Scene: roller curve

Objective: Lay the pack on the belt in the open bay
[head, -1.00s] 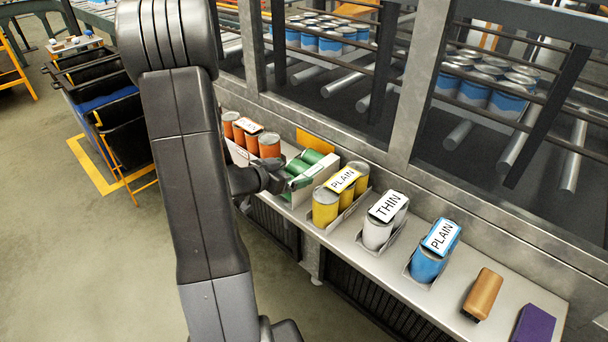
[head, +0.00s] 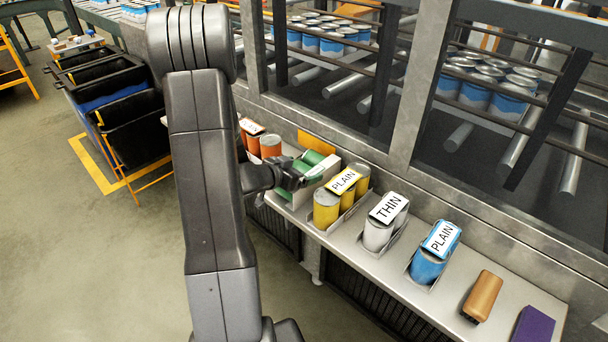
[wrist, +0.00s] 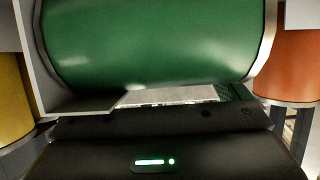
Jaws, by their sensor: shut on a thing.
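A pack of green cans lying on their sides (head: 316,158) sits on the shelf between the orange and yellow packs in the head view. My gripper (head: 297,178) is at its near side, shut on it. Its fingertips are partly hidden. In the wrist view the green can (wrist: 150,42) fills the upper middle, between pale upright edges. Behind the shelf, the roller belt (head: 350,84) shows through the bays of a metal frame; several blue-and-white cans (head: 318,40) stand on it. I cannot tell which bay is the open one.
Metal posts (head: 415,95) divide the bays.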

